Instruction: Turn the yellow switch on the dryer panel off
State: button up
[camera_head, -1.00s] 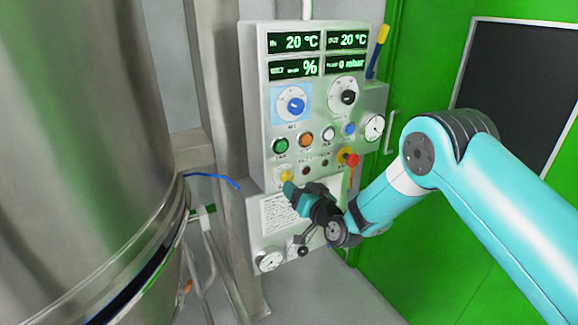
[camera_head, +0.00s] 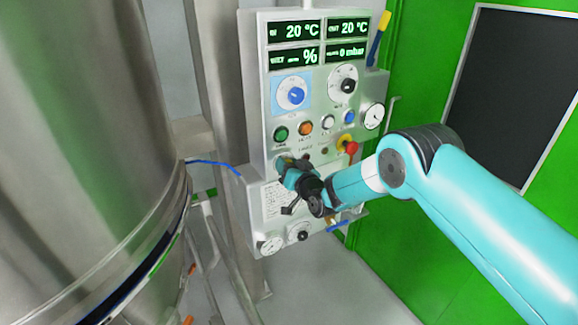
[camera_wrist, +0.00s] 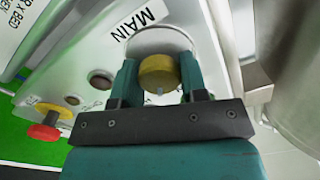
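The dryer panel (camera_head: 262,100) is a grey box with displays, dials and buttons. In the wrist view, the yellow switch (camera_wrist: 159,72) is a round knob below the label "MAIN" (camera_wrist: 140,20). My gripper (camera_head: 284,166) is at the lower left of the panel's control face and hides the switch in the head view. In the wrist view, the teal fingers of my gripper (camera_wrist: 160,82) stand on either side of the knob and appear to touch it. The front of the knob faces the palm. Its on or off setting cannot be told.
A red emergency button on a yellow base (camera_head: 348,147) sits right of my gripper. Green (camera_head: 281,133) and orange (camera_head: 305,128) buttons are above. A large steel vessel (camera_head: 90,120) stands left, with a blue cable (camera_head: 213,163) near it. A green door (camera_head: 420,80) is at right.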

jog(key=shift+d, duration=0.1)
jog(key=shift+c, duration=1.2)
jog(key=shift+f+b, duration=0.2)
jog(key=shift+b, duration=0.4)
jog(key=shift+f+n+b, duration=0.1)
jog(key=shift+n+b, duration=0.7)
jog(key=shift+b, duration=0.3)
jog(key=n+b, duration=0.3)
jog(key=b, duration=0.3)
jog(key=shift+f, duration=0.2)
jog(key=n+b, duration=0.5)
jog(key=b, duration=0.4)
jog(key=shift+r+b, duration=0.15)
jog(key=shift+b, duration=0.15)
jog(key=n+b, duration=0.2)
jog(key=b, duration=0.1)
jog(key=shift+r, duration=0.25)
jog(key=shift+r+n, duration=0.1)
jog(key=shift+n, duration=0.2)
jog(key=o, duration=0.9)
